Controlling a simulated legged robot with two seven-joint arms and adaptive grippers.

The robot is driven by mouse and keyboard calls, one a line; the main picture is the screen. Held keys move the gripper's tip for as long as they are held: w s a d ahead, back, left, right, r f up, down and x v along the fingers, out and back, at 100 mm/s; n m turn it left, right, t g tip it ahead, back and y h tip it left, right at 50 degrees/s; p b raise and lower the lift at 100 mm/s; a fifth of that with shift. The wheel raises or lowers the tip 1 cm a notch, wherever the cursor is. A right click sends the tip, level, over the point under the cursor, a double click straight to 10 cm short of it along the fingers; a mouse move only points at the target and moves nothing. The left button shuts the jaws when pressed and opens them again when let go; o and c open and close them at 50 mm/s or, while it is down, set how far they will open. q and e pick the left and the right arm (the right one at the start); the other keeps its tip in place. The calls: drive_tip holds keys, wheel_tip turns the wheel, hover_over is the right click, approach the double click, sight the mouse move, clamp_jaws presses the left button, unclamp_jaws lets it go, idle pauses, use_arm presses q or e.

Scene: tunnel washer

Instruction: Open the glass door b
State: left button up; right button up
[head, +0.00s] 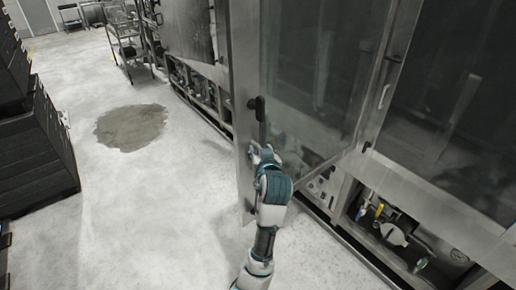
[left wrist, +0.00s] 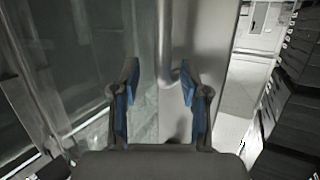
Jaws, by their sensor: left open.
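A tall glass door (head: 312,85) in a steel frame stands swung out from the washer at an angle, its free edge toward the left. A dark upright handle (head: 257,107) is on the steel strip by that edge. My left gripper (head: 262,152) is at the door's edge strip, just below the handle. In the left wrist view, my left gripper (left wrist: 160,95) is open, and the lower end of the handle bar (left wrist: 165,50) shows between and beyond its fingertips. Whether they touch it I cannot tell. My right gripper is not in view.
A second glass door (head: 450,95) with a pale handle is at the right. Open compartments with valves (head: 390,233) lie below. Dark stacked crates (head: 30,150) stand at the left, and a wheeled cart (head: 128,45) at the back. The floor between is clear, with a dark patch (head: 130,127).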

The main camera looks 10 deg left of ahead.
use_arm(q)
drive_tip(key=s+d+p, duration=0.2)
drive_tip(key=s+d, duration=0.2)
drive_tip(key=d, duration=0.5)
drive_tip(key=s+d+p, duration=0.3)
drive_tip(key=s+d, duration=0.2)
drive_tip(key=d, duration=0.4)
drive_tip(key=shift+s+d+r, duration=0.2)
drive_tip(key=shift+s+r, duration=0.05)
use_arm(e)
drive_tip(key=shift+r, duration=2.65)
